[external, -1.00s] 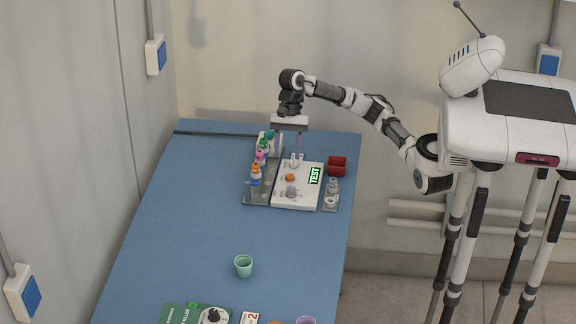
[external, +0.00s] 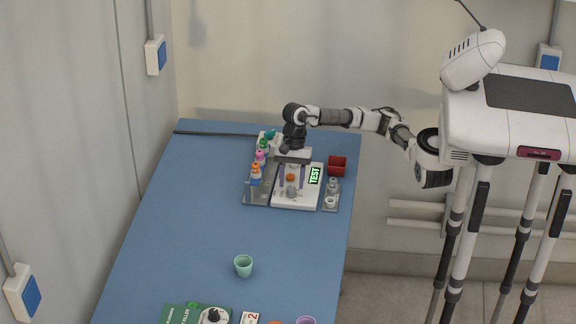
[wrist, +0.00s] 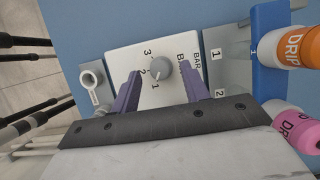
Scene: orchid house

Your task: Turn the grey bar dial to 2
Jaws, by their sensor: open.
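The grey bar dial (external: 291,191) stands on the white panel (external: 310,195) near the table's far end. In the wrist view the grey dial (wrist: 162,72) has the figures 1, 2 and 3 around its left and lower side and BAR to its right. A light mark on it seems to face the side of 1 and 2; its exact setting is unclear. My gripper (wrist: 160,76) is open, its purple fingers reaching to either side of the dial, with nothing held.
A green cup (external: 243,266) stands on the open blue table.

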